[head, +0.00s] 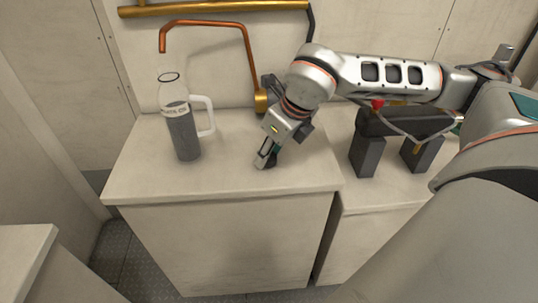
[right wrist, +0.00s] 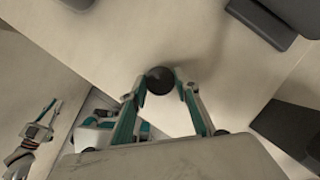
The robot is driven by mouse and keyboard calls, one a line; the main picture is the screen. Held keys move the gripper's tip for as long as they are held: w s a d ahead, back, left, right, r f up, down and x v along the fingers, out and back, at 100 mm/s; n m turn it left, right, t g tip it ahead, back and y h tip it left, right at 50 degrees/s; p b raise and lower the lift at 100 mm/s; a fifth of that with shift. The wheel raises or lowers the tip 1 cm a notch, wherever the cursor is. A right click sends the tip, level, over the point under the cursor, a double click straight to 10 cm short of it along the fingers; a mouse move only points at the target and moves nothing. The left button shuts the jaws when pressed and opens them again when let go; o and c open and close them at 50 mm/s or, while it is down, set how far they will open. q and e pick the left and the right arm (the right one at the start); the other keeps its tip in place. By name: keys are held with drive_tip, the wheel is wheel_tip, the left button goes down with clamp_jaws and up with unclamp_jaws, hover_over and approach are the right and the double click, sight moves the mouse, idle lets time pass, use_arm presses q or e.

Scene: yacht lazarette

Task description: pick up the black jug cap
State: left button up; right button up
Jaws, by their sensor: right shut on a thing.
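The black jug cap (right wrist: 160,80) is a small round dark disc between the fingertips of my right gripper (right wrist: 161,88) in the right wrist view. My right gripper (head: 265,160) is shut on it, low over the counter top, right of the jug. In the head view the cap is mostly hidden by the fingers. The jug (head: 183,130) stands upright on the counter, clear above and grey below, with a white handle and a dark ring at its mouth. What looks like my left gripper (right wrist: 40,130) shows small at the left of the right wrist view; its opening is unclear.
The counter (head: 225,178) is bare in front of the jug. A copper pipe (head: 205,23) bends down behind it to a brass fitting (head: 261,100). A dark roll rests on two dark grey blocks (head: 365,157) at the right. A brass rail (head: 215,8) runs along the wall.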

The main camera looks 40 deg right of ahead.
wheel_tip(320, 180, up, 19)
drive_tip(key=p, duration=0.3)
drive_tip(key=shift+r, duration=0.2)
